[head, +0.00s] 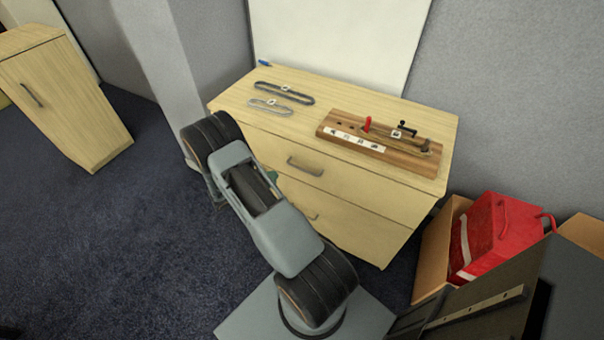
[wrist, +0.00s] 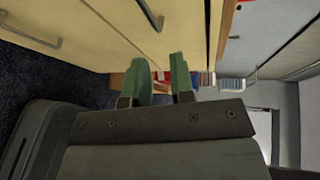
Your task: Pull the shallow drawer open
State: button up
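The shallow drawer (head: 335,180) is the upper drawer of a pale wooden cabinet and looks shut, flush with the front. Its grey bar handle (head: 305,166) shows in the head view, and in the wrist view the handle (wrist: 150,14) is at the top, beyond my fingertips. My gripper (wrist: 162,60) has two green fingers with a gap between them and nothing held. It is in front of the cabinet, apart from the handle. In the head view my arm hides most of the gripper; only a bit of green shows.
A lower drawer has its own handle (wrist: 52,42), partly hidden by my arm in the head view. A wooden board (head: 380,140) with small fittings and two strap-like loops lie on the cabinet top. A red bag (head: 500,235) in a box stands to the right. Carpet is clear at left.

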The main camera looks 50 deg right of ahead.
aim_at(302, 169)
jog(key=d+f, duration=0.1)
jog(key=d, duration=0.3)
jog(key=s+d+f+n, duration=0.1)
jog(key=d+f, duration=0.1)
jog(key=d, duration=0.3)
jog(key=s+d+f+n, duration=0.1)
jog(key=d+f, duration=0.1)
jog(key=d, duration=0.3)
jog(key=shift+f+t+h, duration=0.25)
jog(key=shift+t+h, duration=0.05)
jog(key=shift+h, duration=0.1)
grip_shut()
